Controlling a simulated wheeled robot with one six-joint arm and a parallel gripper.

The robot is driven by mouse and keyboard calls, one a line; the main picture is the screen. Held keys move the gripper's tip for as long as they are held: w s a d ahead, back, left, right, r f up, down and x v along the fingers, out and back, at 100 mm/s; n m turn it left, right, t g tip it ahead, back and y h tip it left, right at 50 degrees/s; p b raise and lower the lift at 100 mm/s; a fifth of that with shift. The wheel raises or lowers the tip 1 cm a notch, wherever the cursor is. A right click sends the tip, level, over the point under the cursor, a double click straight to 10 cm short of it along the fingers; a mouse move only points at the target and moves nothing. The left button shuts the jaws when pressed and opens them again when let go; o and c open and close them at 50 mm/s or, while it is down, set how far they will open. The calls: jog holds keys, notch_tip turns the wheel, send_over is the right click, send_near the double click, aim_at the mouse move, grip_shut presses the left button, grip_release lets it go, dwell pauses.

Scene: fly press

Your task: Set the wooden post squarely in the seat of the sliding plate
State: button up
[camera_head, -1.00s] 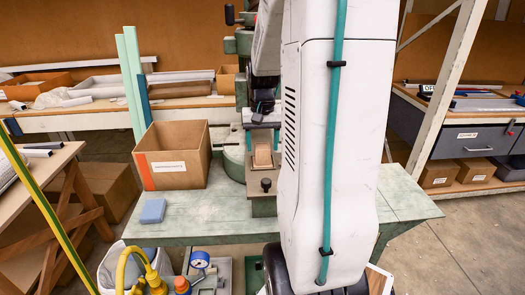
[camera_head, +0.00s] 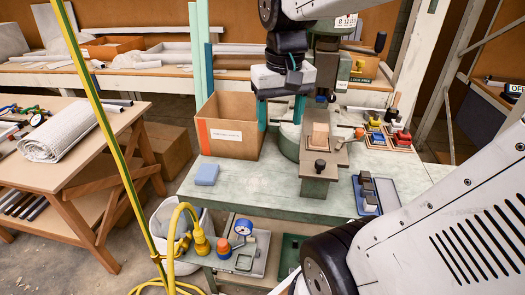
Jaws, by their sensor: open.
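The wooden post (camera_head: 320,135) is a small light-brown block. It stands upright on the brown sliding plate (camera_head: 340,158) of the press, near the plate's back part. It looks about straight, but the seat around its foot is too small to judge. A dark knob (camera_head: 320,166) stands at the plate's front. My gripper (camera_head: 281,120) points down, with its two teal fingers wide apart and nothing between them.
A cardboard box (camera_head: 228,130) stands left of the press on the green table (camera_head: 262,192), with a blue block (camera_head: 207,174) in front. A blue tray (camera_head: 395,192) with dark weights lies right of the plate. Coloured pieces (camera_head: 390,130) stand farther back right.

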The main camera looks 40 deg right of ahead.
jog(key=s+a+f+n, duration=0.2)
jog(key=s+a+n, duration=0.2)
jog(key=s+a, duration=0.4)
jog(key=shift+s+a+f, duration=0.2)
jog(key=shift+s+a, duration=0.1)
jog(key=shift+a, duration=0.4)
jog(key=shift+t, duration=0.3)
jog(key=shift+c, duration=0.3)
